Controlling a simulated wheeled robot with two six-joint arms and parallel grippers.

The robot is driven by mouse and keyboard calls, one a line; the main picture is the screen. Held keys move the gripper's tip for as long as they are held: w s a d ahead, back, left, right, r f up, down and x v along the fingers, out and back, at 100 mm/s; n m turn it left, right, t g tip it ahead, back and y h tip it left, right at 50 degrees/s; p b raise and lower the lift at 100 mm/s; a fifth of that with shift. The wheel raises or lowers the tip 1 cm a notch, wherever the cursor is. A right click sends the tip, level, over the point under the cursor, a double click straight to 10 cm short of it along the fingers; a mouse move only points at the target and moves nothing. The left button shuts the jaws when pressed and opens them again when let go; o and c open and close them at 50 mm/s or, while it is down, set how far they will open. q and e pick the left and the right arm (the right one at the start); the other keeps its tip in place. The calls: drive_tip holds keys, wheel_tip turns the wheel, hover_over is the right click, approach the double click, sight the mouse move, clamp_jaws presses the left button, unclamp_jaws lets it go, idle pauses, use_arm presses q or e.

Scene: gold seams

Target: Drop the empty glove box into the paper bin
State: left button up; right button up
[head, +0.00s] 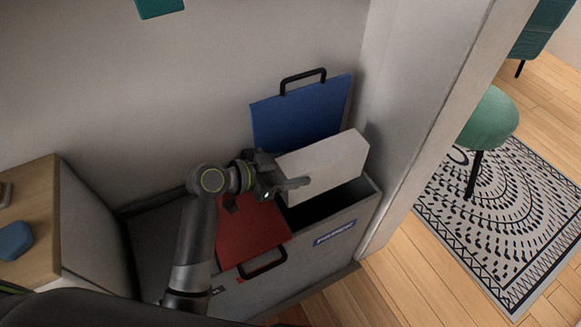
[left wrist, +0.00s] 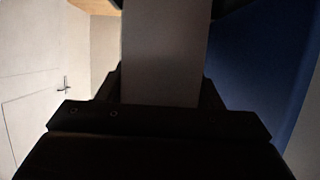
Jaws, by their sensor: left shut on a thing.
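The glove box (head: 325,166) is a plain whitish carton. My left gripper (head: 283,187) is shut on its left end and holds it tilted above an open bin compartment. In the left wrist view the box (left wrist: 162,55) fills the middle between the fingers. The paper bin (head: 335,226) is the grey compartment with a blue label on its front. Its blue lid (head: 298,117) stands raised against the wall, and the dark opening shows under the box. The box is above the opening, and part of the opening is hidden by it. My right gripper is not in view.
A red lid (head: 250,234) with a black handle lies shut on the compartment to the left. A wooden-topped cabinet (head: 28,225) with a blue object (head: 15,241) stands at the left. A wall end rises right of the bin, with a patterned rug (head: 510,215) and green chair (head: 489,119) beyond.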

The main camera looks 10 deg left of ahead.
use_arm(q)
drive_tip(key=o, duration=1.1)
drive_tip(key=shift+c, duration=0.2)
drive_tip(key=shift+a, duration=0.1)
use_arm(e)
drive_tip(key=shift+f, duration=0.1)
use_arm(q)
drive_tip(key=v, duration=0.6)
drive_tip(key=shift+a, duration=0.1)
drive_tip(key=shift+s+a+r, duration=0.3)
drive_tip(key=shift+s+a, duration=0.1)
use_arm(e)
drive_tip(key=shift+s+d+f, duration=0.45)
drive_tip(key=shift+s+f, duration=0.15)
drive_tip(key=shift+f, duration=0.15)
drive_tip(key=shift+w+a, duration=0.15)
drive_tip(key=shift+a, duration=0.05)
